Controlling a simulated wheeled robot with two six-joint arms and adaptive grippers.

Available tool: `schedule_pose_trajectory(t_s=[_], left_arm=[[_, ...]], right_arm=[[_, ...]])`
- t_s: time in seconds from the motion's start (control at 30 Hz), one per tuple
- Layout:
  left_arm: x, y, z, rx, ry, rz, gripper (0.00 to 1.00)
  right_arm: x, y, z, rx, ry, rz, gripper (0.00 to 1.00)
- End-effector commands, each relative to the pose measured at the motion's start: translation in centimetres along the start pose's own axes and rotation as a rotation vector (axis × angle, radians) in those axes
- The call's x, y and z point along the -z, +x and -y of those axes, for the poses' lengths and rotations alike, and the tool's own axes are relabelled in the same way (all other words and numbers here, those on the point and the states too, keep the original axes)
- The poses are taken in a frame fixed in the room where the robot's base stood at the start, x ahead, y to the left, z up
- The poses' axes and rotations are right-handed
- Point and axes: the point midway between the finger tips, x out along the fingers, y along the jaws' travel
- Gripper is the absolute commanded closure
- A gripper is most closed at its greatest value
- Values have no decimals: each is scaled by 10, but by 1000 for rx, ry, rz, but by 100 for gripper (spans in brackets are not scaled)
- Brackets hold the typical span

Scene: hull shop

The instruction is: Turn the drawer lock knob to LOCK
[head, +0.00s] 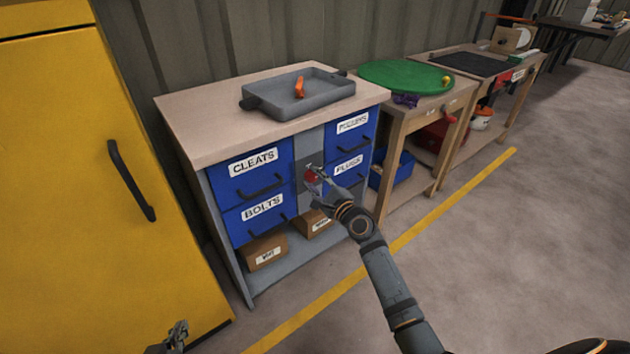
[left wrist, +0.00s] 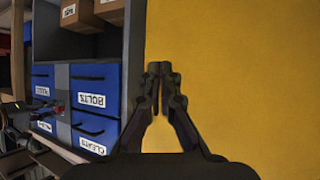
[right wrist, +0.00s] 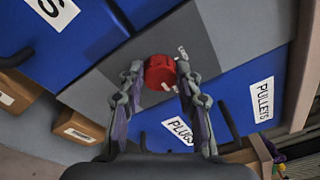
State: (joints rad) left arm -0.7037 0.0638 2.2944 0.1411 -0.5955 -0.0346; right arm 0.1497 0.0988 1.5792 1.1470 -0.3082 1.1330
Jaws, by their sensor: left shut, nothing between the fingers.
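The red lock knob (right wrist: 160,72) sits on a grey plate (right wrist: 175,35) on the strip between the blue drawers. A small white label, which seems to read LOCK, is beside the knob at its upper right in the right wrist view. A pale mark shows at the knob's lower edge. My right gripper (right wrist: 159,72) has one finger on each side of the knob, closed in against it. In the head view the right gripper (head: 314,178) partly covers the knob (head: 311,176). My left gripper (head: 178,332) is shut and empty, low before the yellow cabinet; its tips (left wrist: 160,70) meet.
The drawer unit has CLEATS (head: 250,170) and BOLTS (head: 262,212) drawers left of the knob, PULLEYS (right wrist: 262,98) and PLUGS (right wrist: 178,128) right. A grey tray (head: 335,98) lies on top. The yellow cabinet (head: 70,150) stands left. Floor in front is clear.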

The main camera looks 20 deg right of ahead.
Motion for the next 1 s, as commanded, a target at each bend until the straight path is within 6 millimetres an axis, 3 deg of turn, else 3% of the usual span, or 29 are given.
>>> schedule_pose_trajectory(t_s=[0.13, 0.37, 0.57, 0.73, 0.87, 1.0], left_arm=[[0, 0, 0, 0, 0, 1, 100], [4, 1, 1, 2, 2, -26, 100], [58, 0, 2, 10, 18, -221, 100], [120, -14, 2, 16, 39, -470, 100], [172, -39, 0, 19, 59, -698, 100], [222, -78, -5, 17, 82, -955, 100]], right_arm=[[0, 0, 0, -1, 0, 0, 97], [0, 0, -1, 0, -14, 1, 97], [1, 0, -2, 3, -66, 3, 97], [2, 0, -4, 8, -142, 7, 97], [2, 0, -4, 13, -211, 11, 97], [2, 0, -4, 18, -288, 14, 97]])
